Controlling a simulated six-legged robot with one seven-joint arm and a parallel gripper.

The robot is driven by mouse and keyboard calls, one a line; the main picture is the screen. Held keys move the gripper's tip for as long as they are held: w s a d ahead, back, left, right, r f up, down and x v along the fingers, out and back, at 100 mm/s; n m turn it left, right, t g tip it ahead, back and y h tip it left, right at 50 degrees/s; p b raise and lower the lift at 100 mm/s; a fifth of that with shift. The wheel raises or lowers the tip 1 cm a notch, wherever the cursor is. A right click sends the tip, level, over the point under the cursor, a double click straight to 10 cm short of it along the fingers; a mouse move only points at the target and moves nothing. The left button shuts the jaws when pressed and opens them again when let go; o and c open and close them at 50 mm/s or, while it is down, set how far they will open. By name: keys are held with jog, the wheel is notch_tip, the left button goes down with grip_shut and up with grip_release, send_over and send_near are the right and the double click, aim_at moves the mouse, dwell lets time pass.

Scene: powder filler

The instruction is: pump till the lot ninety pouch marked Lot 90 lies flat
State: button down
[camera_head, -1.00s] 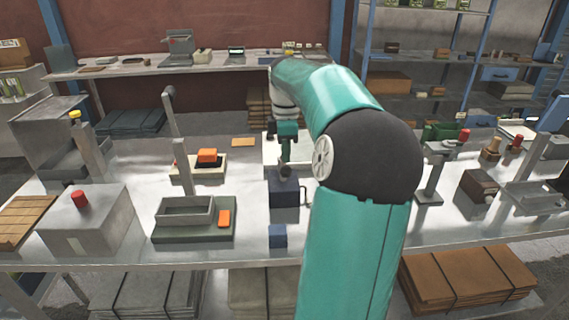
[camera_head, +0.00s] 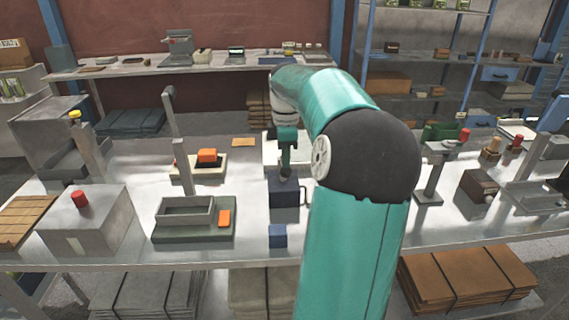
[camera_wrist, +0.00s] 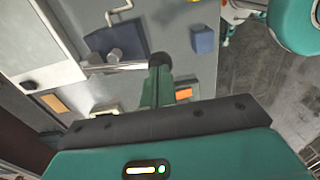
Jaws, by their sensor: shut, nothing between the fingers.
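My gripper (camera_head: 286,174) is shut and empty, pointing down just over a dark navy box (camera_head: 285,196) in the middle of the bench. In the head view its tip overlaps the knob on top of the box; I cannot tell whether they touch. In the wrist view my gripper (camera_wrist: 160,64) is close to a grey rod (camera_wrist: 122,67). The navy box (camera_wrist: 122,35) has a bent handle on one side. A white unit (camera_head: 270,150) stands behind it, partly hidden by my arm. I cannot make out a pouch marked Lot 90.
A small blue block (camera_head: 277,236) lies in front of the navy box. A grey tray on a green base (camera_head: 190,236) and an orange block (camera_head: 207,156) on a pale stand are at left. A grey stand (camera_head: 431,180) is at right. My arm hides part of the bench.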

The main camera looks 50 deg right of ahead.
aim_at(286, 176)
jog(key=shift+s+a+f, duration=0.1)
jog(key=shift+a+f, duration=0.05)
jog(key=shift+f, duration=1.3)
jog(key=shift+s+a+f, duration=0.1)
jog(key=shift+f, duration=1.6)
jog(key=shift+w+d+r, duration=0.1)
jog(key=shift+d+r, duration=0.05)
jog(key=shift+r, duration=1.45)
jog(key=shift+w+d+r, duration=0.1)
jog(key=shift+r, duration=1.5)
dwell(0.7)
jog(key=shift+r, duration=3)
